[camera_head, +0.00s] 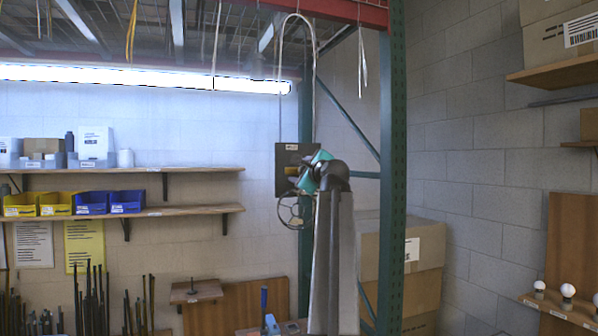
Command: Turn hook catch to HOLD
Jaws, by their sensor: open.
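A dark square plate (284,153) with a small pale label hangs in front of the back wall, left of the green upright. A small yellow-brown part (292,171) shows against the plate; it may be the hook catch, but its setting is too small to read. My gripper (300,184), with teal and dark parts, is open at the plate's right side, close to the yellow-brown part. I cannot tell whether it touches that part. My wrist and arm cover the plate's lower right. A thin wire hoop (291,212) hangs just below the plate.
A pale cable (281,80) loops above the plate. The green upright (392,170) stands close on the right, with cardboard boxes (425,250) behind. Shelves with bins (90,202) line the left wall. Bulbs (567,291) stand on a low right shelf.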

